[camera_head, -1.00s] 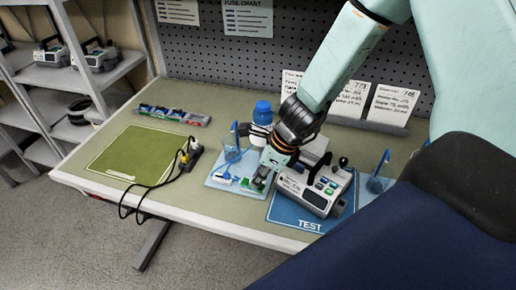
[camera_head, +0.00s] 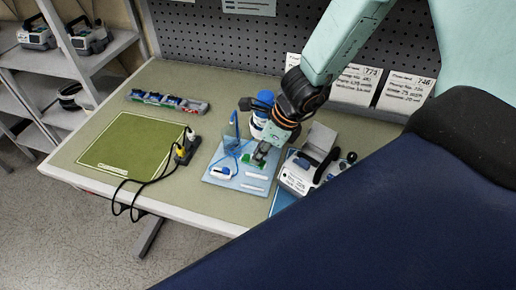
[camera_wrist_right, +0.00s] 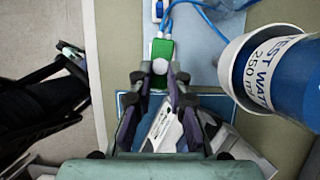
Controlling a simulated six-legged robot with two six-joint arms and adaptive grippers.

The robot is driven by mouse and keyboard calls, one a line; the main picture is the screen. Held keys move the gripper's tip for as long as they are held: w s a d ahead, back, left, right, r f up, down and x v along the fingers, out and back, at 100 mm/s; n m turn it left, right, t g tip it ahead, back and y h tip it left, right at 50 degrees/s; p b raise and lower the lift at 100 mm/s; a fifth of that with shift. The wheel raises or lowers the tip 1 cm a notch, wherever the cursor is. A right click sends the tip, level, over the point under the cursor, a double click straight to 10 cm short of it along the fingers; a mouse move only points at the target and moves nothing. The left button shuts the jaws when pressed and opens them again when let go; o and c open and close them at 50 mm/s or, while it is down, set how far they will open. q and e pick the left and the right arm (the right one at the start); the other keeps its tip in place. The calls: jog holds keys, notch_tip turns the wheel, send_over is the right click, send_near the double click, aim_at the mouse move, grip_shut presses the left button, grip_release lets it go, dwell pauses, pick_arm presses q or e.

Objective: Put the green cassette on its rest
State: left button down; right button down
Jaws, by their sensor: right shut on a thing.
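My right gripper (camera_head: 262,153) is shut on the green cassette (camera_head: 248,159), above the back right part of a light blue board (camera_head: 222,172). In the right wrist view, the cassette (camera_wrist_right: 161,49) sticks out beyond the fingertips of the right gripper (camera_wrist_right: 160,80), with a white round part between them. Two white bars (camera_head: 254,187) lie on the board in front of the gripper. I cannot tell whether the cassette touches the board. My left gripper is not in view.
A blue-and-white bottle (camera_head: 261,120) stands close behind the gripper. A blue-and-white connector (camera_head: 221,172) with blue tubing lies on the board. A green mat (camera_head: 128,146) lies clear at left.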

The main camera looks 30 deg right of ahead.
jog(key=shift+s+d+f+b, duration=0.15)
jog(key=shift+d+f+b, duration=0.1)
jog(key=shift+f+b, duration=0.45)
jog(key=f+b, duration=0.1)
jog(key=a+f+b, duration=0.1)
jog(key=f, duration=0.1)
jog(key=shift+b, duration=0.3)
jog(key=f+b, duration=0.1)
jog(key=d+f+b, duration=0.1)
jog(key=shift+f, duration=0.3)
jog(key=shift+a+f+b, duration=0.1)
jog(key=shift+a+b, duration=0.05)
jog(key=shift+b, duration=0.2)
jog(key=shift+a, duration=0.25)
jog(key=shift+d, duration=0.25)
jog(key=shift+n+p, duration=0.3)
jog(key=shift+n, duration=0.3)
jog(key=shift+a+n, duration=0.2)
jog(key=shift+n, duration=0.2)
